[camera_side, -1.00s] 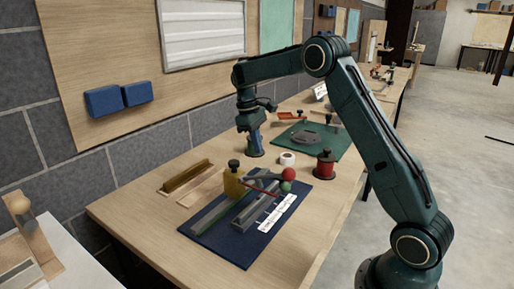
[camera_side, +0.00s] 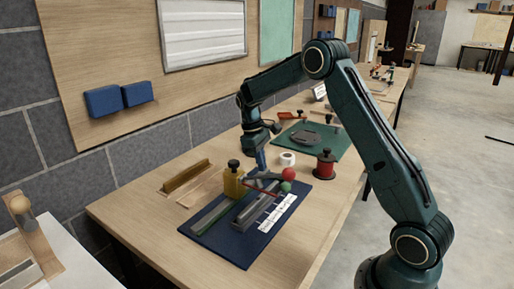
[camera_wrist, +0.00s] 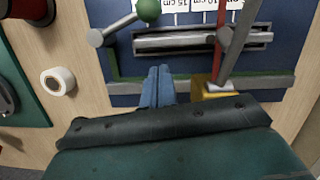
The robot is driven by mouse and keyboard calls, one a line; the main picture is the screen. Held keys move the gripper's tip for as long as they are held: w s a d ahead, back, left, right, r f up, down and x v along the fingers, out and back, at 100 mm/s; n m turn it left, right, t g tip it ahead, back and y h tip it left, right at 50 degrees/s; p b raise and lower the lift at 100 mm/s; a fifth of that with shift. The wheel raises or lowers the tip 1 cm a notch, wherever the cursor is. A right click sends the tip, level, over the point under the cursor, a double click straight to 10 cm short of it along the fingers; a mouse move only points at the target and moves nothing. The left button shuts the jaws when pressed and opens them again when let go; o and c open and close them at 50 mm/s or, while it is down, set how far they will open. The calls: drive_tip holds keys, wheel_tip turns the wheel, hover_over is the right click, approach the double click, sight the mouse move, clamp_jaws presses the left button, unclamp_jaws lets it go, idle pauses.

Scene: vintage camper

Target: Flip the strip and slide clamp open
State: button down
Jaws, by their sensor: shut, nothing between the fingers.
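A dark blue board (camera_side: 236,246) lies on the wooden bench. It carries a long green strip (camera_side: 210,217), a grey metal rail (camera_side: 258,208) and a white length scale (camera_side: 277,213). Nearby are levers with a red ball (camera_side: 289,174) and a green ball (camera_side: 286,187). My gripper (camera_side: 262,168) is shut and empty, pointing down near the board's far end. In the wrist view its blue fingertips (camera_wrist: 158,72) appear over the green strip, left of the yellow block (camera_wrist: 201,88); contact cannot be told.
A green mat (camera_side: 328,146) with tools lies behind. A slotted wooden piece (camera_side: 186,177) lies left. The bench front left is clear.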

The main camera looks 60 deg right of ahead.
sight(287, 183)
drive_tip(key=f, duration=0.1)
drive_tip(key=s+f, duration=0.2)
drive_tip(key=shift+d+f, duration=0.15)
drive_tip(key=shift+f, duration=0.2)
drive_tip(key=shift+s+d+f, duration=0.1)
drive_tip(key=shift+s+f, duration=0.05)
drive_tip(key=shift+s, duration=0.55)
drive_tip(key=shift+s+d+f, duration=0.1)
drive_tip(key=shift+s, duration=0.55)
